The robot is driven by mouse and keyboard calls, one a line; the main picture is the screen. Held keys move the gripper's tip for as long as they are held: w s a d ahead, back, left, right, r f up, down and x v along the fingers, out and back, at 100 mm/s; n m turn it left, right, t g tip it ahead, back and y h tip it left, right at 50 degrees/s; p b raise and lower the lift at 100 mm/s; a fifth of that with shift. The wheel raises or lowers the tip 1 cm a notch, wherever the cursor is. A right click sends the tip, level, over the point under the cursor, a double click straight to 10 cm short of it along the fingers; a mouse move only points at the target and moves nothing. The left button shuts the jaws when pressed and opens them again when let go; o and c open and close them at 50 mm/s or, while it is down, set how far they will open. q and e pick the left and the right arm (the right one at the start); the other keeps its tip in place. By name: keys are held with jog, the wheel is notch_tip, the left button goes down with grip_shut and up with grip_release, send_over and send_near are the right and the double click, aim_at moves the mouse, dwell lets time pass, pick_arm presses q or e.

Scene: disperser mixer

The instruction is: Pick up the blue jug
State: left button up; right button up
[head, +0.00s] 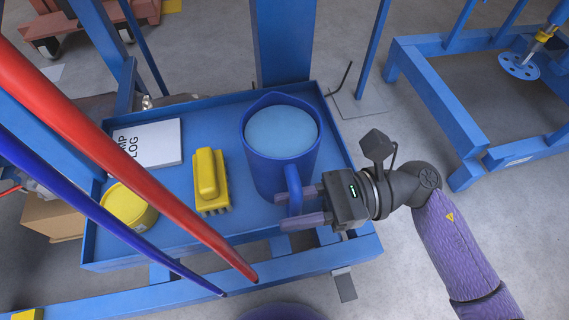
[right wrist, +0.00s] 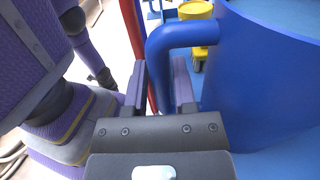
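The blue jug (head: 262,165) stands upright on the blue tray table, with a light blue fill showing inside its rim. Its handle (head: 293,188) points toward my right gripper (head: 297,207). The right gripper is open, with one finger on each side of the handle. In the right wrist view the jug (right wrist: 270,70) fills the right side, and its handle (right wrist: 160,62) comes down between the two fingers (right wrist: 160,88). I cannot tell whether either finger touches the handle. My left gripper is not seen in the head view.
The tray (head: 100,240) has a raised rim. It also holds a yellow brush-like block (head: 208,180), a yellow tub (head: 130,208) and a white logbook (head: 150,143). Red (head: 120,150) and blue poles cross at left. A blue frame with a disperser disc (head: 519,66) stands at right.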

jog(key=shift+c, duration=1.1)
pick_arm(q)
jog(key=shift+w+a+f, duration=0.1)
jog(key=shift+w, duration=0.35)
pick_arm(e)
grip_shut()
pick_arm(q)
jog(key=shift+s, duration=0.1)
pick_arm(e)
jog(key=shift+r, duration=0.15)
